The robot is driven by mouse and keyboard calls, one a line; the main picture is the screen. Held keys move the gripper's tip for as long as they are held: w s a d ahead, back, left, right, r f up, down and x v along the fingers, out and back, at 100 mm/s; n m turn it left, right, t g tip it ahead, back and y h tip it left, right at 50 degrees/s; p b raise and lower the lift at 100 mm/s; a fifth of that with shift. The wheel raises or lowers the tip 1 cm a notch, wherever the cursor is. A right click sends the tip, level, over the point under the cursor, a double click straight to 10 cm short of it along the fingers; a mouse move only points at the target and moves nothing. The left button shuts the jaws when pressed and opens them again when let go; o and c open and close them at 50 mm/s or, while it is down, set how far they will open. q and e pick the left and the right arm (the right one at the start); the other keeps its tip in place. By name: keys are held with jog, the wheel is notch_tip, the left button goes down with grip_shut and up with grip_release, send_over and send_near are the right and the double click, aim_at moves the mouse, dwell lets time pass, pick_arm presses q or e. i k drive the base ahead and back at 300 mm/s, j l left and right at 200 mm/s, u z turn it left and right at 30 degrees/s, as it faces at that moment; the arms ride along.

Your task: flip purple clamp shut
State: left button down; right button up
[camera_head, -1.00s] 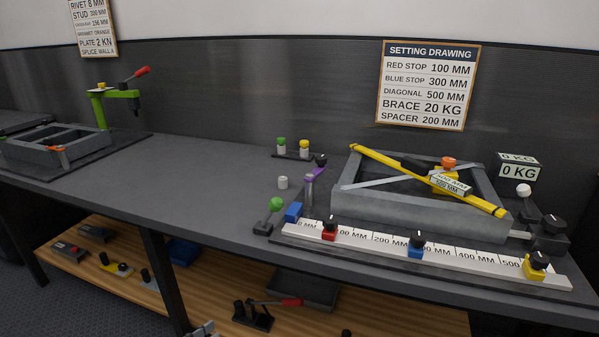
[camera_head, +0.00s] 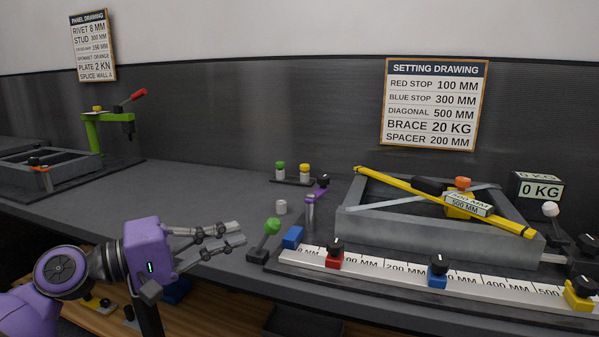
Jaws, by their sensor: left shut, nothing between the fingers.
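The purple clamp (camera_head: 317,193) stands at the left end of the grey frame (camera_head: 410,224), behind the blue block. It has a grey post and a short purple arm that slants up to the right to a black knob (camera_head: 324,180). Its contact with the frame is too small to make out. My left gripper (camera_head: 241,233) is shut and empty, over the bench's front edge. It points right, to the left of the clamp and apart from it. My right gripper is not in view.
A ruler rail (camera_head: 400,277) with red, blue and yellow stops runs along the front of the frame. A yellow diagonal bar (camera_head: 440,202) lies across the frame. A small white cylinder (camera_head: 281,208) and a green-and-yellow button stand (camera_head: 292,181) are near the clamp.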

aim_at(323, 180)
jog(key=i, duration=0.85)
